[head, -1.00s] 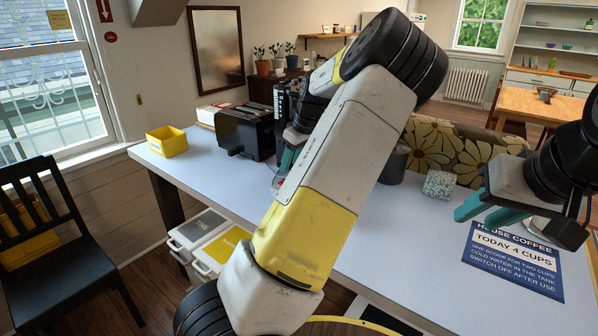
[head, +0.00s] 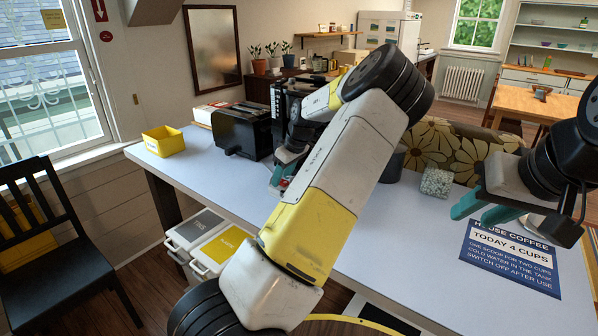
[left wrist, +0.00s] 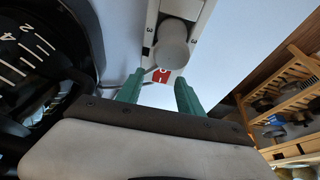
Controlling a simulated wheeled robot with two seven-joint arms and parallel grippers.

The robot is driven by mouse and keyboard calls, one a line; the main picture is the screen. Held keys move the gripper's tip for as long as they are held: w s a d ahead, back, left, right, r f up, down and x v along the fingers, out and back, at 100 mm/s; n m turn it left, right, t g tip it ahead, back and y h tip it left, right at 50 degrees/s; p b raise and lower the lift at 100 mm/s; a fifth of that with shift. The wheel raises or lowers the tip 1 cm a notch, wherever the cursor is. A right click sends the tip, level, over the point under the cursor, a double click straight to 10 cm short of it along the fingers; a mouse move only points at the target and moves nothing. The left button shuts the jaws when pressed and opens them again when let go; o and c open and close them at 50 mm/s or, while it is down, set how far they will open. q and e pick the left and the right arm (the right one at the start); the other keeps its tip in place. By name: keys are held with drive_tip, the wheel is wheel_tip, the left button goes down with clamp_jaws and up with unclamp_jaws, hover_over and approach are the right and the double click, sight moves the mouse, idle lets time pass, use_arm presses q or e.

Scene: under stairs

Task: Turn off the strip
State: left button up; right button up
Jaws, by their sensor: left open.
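The power strip shows in the left wrist view as a white bar (left wrist: 199,12) with a round pale plug (left wrist: 173,45) on it and a red switch (left wrist: 161,75) at its near end. My left gripper (left wrist: 159,80) is open, its green fingers on either side of the switch in the picture; I cannot tell whether they touch it. In the head view my left gripper (head: 284,168) is low over the table, and my forearm hides most of the strip; a bit of red (head: 284,183) shows below the fingers. My right gripper (head: 480,208) is open and empty above the table's right part.
A black toaster (head: 241,134) and yellow bin (head: 163,141) stand left on the table (head: 215,178). A black coffee machine (head: 283,98) stands behind my left gripper. A speckled block (head: 436,183) and blue coffee sign (head: 512,260) are on the right. A black chair (head: 65,255) stands left.

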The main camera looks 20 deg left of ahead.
use_arm(q)
clamp_jaws()
drive_tip(key=shift+s+d+f+y, duration=0.1)
drive_tip(key=shift+d+y, duration=0.2)
drive_tip(key=shift+y, duration=0.2)
drive_tip(key=shift+t+y, duration=0.4)
unclamp_jaws()
drive_tip(key=v, duration=0.8)
